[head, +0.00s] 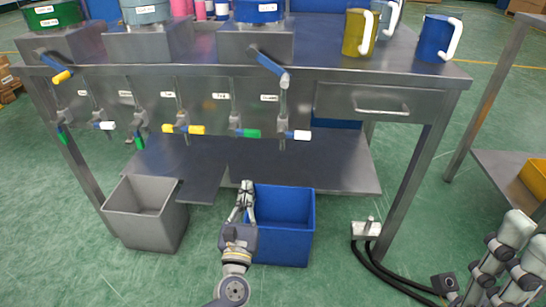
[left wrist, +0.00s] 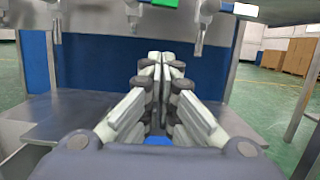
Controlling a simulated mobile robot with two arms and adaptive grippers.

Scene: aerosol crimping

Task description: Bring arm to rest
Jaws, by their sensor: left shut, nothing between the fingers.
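My left gripper (head: 246,187) is shut and empty. In the head view it reaches up from the bottom, over the left side of the blue bin (head: 284,222). In the left wrist view its fingers (left wrist: 166,58) meet at the tips, with the bench's lower shelf (left wrist: 75,108) behind them. I cannot tell whether the gripper touches the bin.
A steel bench (head: 345,72) with labelled valves stands ahead. Jugs (head: 434,40) and pots stand on its top. A grey bin (head: 147,213) is left of the blue one. A pedal (head: 366,229) with black hoses lies on the floor. A second table (head: 505,165) is at right.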

